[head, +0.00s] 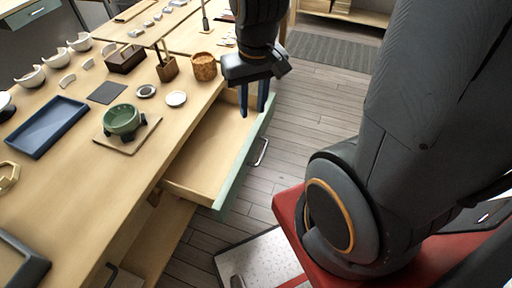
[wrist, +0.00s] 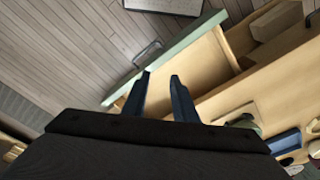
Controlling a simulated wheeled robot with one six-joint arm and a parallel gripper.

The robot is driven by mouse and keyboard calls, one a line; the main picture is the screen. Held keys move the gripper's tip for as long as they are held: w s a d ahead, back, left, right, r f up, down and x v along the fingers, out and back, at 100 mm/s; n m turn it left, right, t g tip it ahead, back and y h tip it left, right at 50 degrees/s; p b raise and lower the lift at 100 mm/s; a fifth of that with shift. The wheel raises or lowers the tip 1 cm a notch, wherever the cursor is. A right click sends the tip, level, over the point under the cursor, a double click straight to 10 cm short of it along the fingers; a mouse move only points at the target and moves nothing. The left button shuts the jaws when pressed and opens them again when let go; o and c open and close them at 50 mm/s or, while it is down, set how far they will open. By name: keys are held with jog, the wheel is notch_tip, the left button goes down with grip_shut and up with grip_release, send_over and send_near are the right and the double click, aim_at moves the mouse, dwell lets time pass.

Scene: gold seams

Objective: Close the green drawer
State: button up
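The green drawer (head: 222,190) is pulled out from the workbench, its pale wooden inside bare where I can see it. Its green front also shows in the wrist view (wrist: 185,42), with a metal handle (head: 261,152) on the outer side. My gripper (head: 254,113) points down at the far end of the drawer, near the inner side of the front panel. Its two blue fingers are apart with nothing between them, as the wrist view (wrist: 160,80) also shows. I cannot tell whether the fingers touch the drawer.
The workbench top (head: 90,190) holds a green bowl (head: 124,120) on a board, a blue tray (head: 46,127), a woven cup (head: 204,66) and several white bowl pieces. A light panel (head: 262,262) lies on the floor near my red base.

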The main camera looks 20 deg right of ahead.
jog(key=d+f+m+g+y+b, duration=0.1)
jog(key=f+m+b, duration=0.1)
jog(key=f, duration=0.1)
jog(key=w+d+f+m+g+y+b, duration=0.1)
jog(key=d+f+m+b, duration=0.1)
jog(key=f, duration=0.2)
jog(key=d+f+m+g+y+b, duration=0.1)
jog(key=d+f+m, duration=0.1)
jog(key=f+m, duration=0.1)
jog(key=shift+w+d+f+b, duration=0.2)
jog(key=shift+f+b, duration=0.05)
jog(key=shift+b, duration=0.15)
grip_shut()
jog(key=m+t+y+b, duration=1)
jog(key=m+t+b, duration=0.45)
jog(key=m, duration=0.55)
send_near(273, 108)
jog(key=p+x, duration=0.2)
jog(key=x, duration=0.4)
jog(key=shift+w+a+f, duration=0.1)
jog(key=shift+w+a, duration=0.1)
